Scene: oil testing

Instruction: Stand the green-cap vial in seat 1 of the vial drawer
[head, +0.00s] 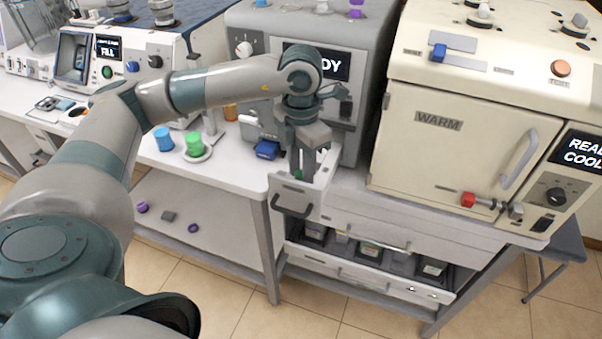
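My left gripper (310,168) points down into the small pulled-out drawer (296,200) below the grey machine. A small bit of green (297,160) shows beside its fingers, low in the drawer; it may be the green-cap vial, but too little of it shows to be sure. The fingers and drawer front hide the seats, so I cannot tell which seat it is at or whether the fingers grip it. A larger green-capped item (195,143) stands on a white round dish on the left bench. My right gripper is out of view.
A blue-capped item (163,138) stands beside the green-capped one. The cream oven (440,150) with a red-tipped latch is close on the right. A lower open drawer (370,278) holds several dark containers. Small purple pieces (193,228) lie on the lower shelf.

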